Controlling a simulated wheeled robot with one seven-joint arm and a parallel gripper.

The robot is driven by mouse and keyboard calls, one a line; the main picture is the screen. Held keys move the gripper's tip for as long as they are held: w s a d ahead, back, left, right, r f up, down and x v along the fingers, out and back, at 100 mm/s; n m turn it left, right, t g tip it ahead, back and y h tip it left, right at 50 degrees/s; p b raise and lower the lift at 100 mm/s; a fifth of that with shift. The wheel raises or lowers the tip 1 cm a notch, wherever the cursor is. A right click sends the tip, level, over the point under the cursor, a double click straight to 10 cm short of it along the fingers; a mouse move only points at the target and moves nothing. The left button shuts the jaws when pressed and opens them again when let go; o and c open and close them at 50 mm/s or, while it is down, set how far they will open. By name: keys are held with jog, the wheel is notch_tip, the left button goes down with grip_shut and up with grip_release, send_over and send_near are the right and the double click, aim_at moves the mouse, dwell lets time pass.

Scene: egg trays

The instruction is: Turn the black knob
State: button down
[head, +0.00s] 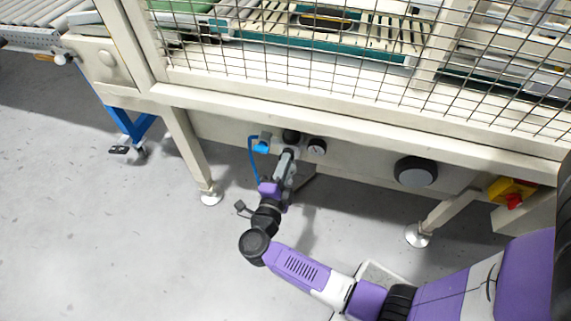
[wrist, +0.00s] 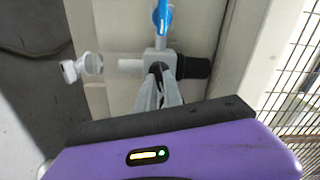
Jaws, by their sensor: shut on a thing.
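A black ridged knob (wrist: 195,67) sits on one end of a pale air-line fitting (wrist: 130,66) on the machine's front beam. In the head view, the black knob (head: 291,136) shows just above my gripper (head: 287,156). In the wrist view, my gripper's (wrist: 160,72) two grey fingers converge at the middle of the fitting. They are shut on a small dark part (wrist: 157,69) there. I cannot tell whether it belongs to the knob. The fingers partly cover the fitting.
A large black dial (head: 415,171) and a red-and-yellow switch (head: 511,193) are farther right. Wire mesh (head: 330,60) stands above the beam.

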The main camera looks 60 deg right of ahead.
jog(key=shift+f+m, duration=0.1)
jog(key=shift+m, duration=0.4)
jog(key=c, duration=1.5)
grip_release()
jog(key=shift+a, duration=0.1)
jog(key=v, duration=0.7)
jog(key=shift+s+a+p, duration=0.2)
jog(key=shift+a+p, duration=0.15)
